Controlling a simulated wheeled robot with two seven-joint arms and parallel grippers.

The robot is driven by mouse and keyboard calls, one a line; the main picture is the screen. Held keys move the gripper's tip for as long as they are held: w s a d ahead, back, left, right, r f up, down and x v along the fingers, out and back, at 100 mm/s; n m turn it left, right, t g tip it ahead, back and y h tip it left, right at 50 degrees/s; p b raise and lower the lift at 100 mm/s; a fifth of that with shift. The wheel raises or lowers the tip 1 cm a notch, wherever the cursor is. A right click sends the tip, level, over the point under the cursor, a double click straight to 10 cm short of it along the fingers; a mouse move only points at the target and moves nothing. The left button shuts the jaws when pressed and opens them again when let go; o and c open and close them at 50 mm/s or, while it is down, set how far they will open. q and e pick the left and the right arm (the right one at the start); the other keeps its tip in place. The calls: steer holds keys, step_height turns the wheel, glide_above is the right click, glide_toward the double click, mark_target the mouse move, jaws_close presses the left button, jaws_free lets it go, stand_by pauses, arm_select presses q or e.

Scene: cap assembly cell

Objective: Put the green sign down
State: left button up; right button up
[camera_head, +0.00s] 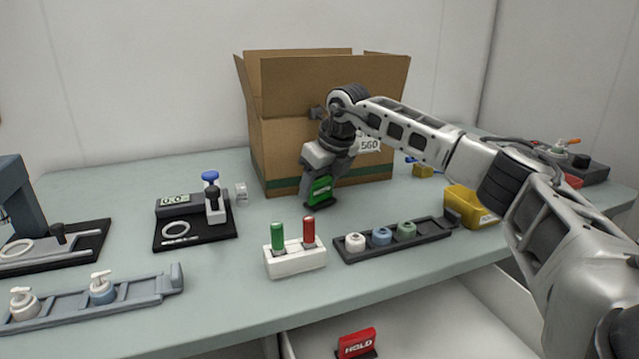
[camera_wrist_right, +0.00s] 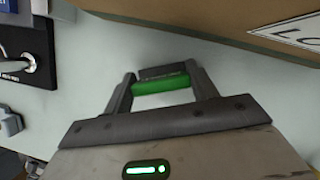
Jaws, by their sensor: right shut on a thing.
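The green sign (camera_head: 320,190) is upright in front of the cardboard box, low at the tabletop. I cannot tell whether its dark base touches the surface. My right gripper (camera_head: 318,177) comes down from above and is shut on the green sign. In the right wrist view the sign's green edge (camera_wrist_right: 163,86) lies between the two fingers (camera_wrist_right: 160,92). The red HOLD sign (camera_head: 357,342) stands lower, in the white drawer at the front. My left gripper is not in view.
The open cardboard box (camera_head: 275,150) stands right behind the green sign. A white holder (camera_head: 296,262) with a green and a red peg is in front, beside a dark rack (camera_head: 385,246) of caps. A yellow bin (camera_head: 468,205) is to the right. The table left of the sign is partly clear.

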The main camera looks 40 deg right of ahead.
steer(key=shift+f, duration=0.2)
steer(key=o, duration=1)
